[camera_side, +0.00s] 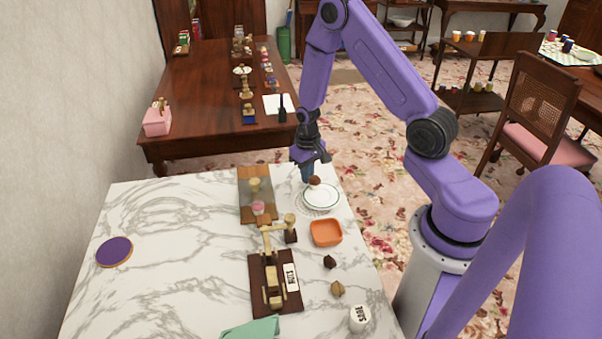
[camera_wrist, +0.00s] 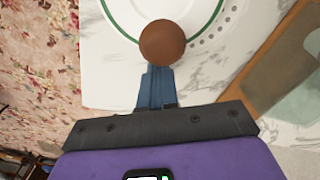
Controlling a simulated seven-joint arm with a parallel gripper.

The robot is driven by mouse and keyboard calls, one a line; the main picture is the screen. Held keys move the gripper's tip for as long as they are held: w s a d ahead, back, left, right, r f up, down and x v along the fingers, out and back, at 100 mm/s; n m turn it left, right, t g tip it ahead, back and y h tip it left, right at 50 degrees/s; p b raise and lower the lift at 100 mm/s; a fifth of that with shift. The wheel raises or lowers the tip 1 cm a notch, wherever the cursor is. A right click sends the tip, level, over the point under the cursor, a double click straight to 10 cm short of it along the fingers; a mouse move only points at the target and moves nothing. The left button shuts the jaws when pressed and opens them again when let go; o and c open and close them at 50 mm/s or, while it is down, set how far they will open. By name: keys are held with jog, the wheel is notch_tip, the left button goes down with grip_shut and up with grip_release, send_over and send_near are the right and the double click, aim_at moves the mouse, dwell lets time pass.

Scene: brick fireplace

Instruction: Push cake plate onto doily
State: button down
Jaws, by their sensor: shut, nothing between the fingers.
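The cake plate (camera_side: 321,202) is white with a green ring and sits near the far right edge of the marble table. A brown ball-shaped cake (camera_side: 315,182) is on it; plate (camera_wrist: 112,18) and cake (camera_wrist: 162,43) also show in the wrist view. A pale doily with a dotted edge (camera_wrist: 208,41) shows beside the plate rim, and the plate seems to cover much of it. My gripper (camera_side: 307,179) is shut and empty, low at the plate's far side. In the wrist view its blue fingertips (camera_wrist: 157,76) are just behind the cake; contact is unclear.
A wooden board (camera_side: 254,212) with cups stands left of the plate. An orange dish (camera_side: 326,232) and a small wooden stand (camera_side: 290,230) are nearer.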

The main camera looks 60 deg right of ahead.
notch_tip(320, 180, up, 8)
jog(key=shift+f, duration=0.2)
dwell(0.7)
jog(key=shift+a, duration=0.15)
jog(key=s+a+r+n, duration=0.4)
jog(key=a+r, duration=0.1)
jog(key=a, duration=0.2)
jog(key=s+a+r+n, duration=0.4)
jog(key=a+r, duration=0.1)
jog(key=a, duration=0.3)
jog(key=s+a+r+n, duration=0.1)
jog(key=s+r+n, duration=0.1)
jog(key=s, duration=0.6)
jog(key=s+a+r+n, duration=0.2)
jog(key=s+n, duration=0.3)
jog(key=s, duration=0.3)
jog(key=shift+s+r+n, duration=0.3)
jog(key=shift+s+r, duration=0.05)
jog(key=shift+r, duration=0.45)
jog(key=shift+w, duration=0.1)
